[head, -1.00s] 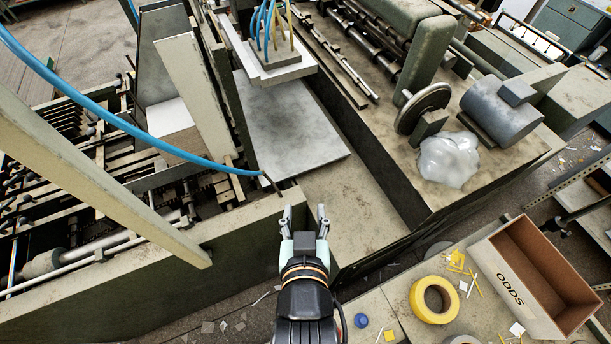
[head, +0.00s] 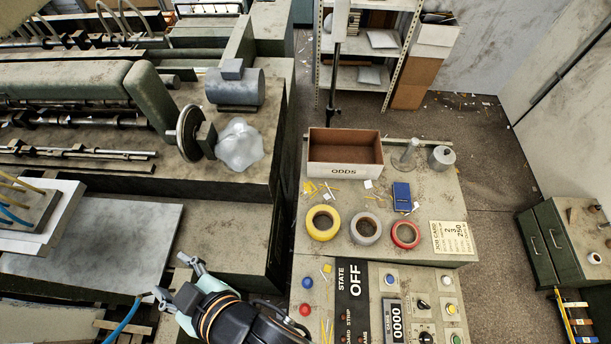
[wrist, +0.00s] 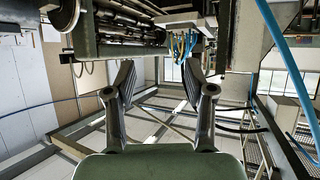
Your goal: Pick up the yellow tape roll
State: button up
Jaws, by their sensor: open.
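The yellow tape roll (head: 323,223) lies flat on the bench top in the head view, left of a grey tape roll (head: 366,229) and a red tape roll (head: 406,235). My gripper (head: 171,277) is open and empty, well to the left of the yellow roll and lower in the picture, over the machine's edge. In the wrist view my gripper (wrist: 160,84) shows its two fingers apart with nothing between them. The wrist view faces the machine, and no tape roll shows there.
A box marked ODDS (head: 345,170) stands behind the rolls, with paper scraps near it. A blue notebook (head: 402,196) and a job card (head: 451,237) lie to the right. A control panel (head: 390,300) with buttons and knobs is in front. The machine (head: 240,205) stands left.

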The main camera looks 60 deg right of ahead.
jog(key=w+d+f+n+g+h+b, duration=0.1)
jog(key=w+d+f+g+h+b, duration=0.2)
jog(key=d+f, duration=0.85)
jog(key=n+g+y+b, duration=0.4)
jog(key=g+b, duration=0.4)
jog(key=b, duration=0.2)
send_over(324, 207)
jog(key=s, duration=0.1)
jog(key=f, duration=2.4)
jog(key=shift+s+d, duration=0.15)
jog(key=shift+s, duration=0.05)
jog(key=f, duration=0.2)
jog(key=w+f, duration=0.1)
jog(key=f, duration=0.4)
jog(key=shift+w+a+f+b, duration=0.25)
jog(key=shift+f+b, duration=0.05)
jog(key=shift+b, duration=0.05)
jog(key=shift+r, duration=0.1)
grip_shut()
